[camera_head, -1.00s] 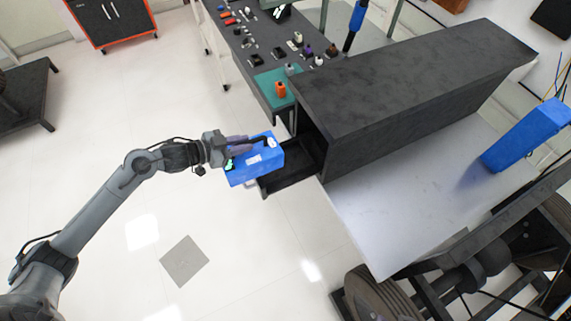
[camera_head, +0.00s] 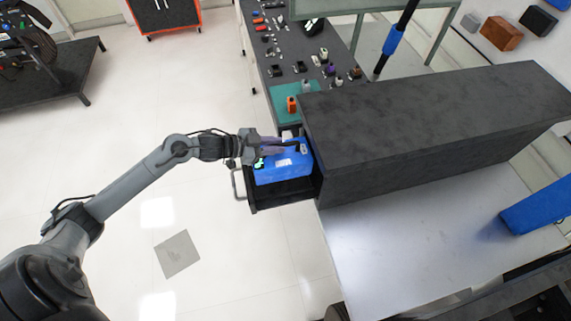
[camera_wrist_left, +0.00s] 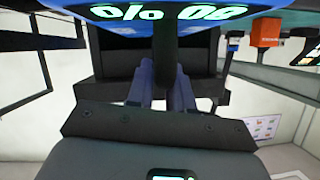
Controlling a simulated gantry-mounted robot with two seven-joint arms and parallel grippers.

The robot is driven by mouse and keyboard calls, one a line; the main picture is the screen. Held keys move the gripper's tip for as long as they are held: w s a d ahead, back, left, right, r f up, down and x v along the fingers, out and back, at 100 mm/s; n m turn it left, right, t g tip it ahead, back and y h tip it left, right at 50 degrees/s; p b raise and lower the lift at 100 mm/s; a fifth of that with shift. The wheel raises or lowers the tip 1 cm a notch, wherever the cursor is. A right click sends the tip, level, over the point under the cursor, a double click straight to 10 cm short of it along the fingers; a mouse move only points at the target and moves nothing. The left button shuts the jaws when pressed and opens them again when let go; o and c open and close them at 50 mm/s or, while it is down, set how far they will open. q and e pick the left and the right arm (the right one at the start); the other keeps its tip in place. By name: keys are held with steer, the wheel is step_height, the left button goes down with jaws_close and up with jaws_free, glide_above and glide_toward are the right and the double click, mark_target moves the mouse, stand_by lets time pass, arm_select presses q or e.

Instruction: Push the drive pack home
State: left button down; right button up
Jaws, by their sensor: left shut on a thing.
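The drive pack is a blue box (camera_head: 283,168) with a black handle on top and a small green display; its display also shows close up at the top of the left wrist view (camera_wrist_left: 222,16). My left gripper (camera_head: 291,148) comes in from the left and is shut on the pack's handle. The pack sits in or just above an open black tray (camera_head: 284,200); I cannot tell if it touches the tray floor. The tray sticks out of the left end of a long dark chassis box (camera_head: 430,125). My right gripper is not in view.
A metal bar handle (camera_head: 237,184) stands at the tray's outer end. A grey bench (camera_head: 300,52) with several small parts and a teal mat is behind. A blue block (camera_head: 540,207) lies at the right. The floor left of the tray is clear.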

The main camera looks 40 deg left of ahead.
mark_target(275, 162)
arm_select(q)
step_height(275, 162, down, 4)
steer(key=shift+f+b, duration=0.15)
steer(key=shift+b, duration=0.45)
steer(key=shift+f+b, duration=0.65)
steer(key=shift+f, duration=1.75)
steer(key=c, duration=1.4)
jaws_free()
steer(key=shift+s+f, duration=0.1)
steer(key=shift+f, duration=0.1)
steer(key=o, duration=0.4)
steer(key=shift+a+r, duration=0.1)
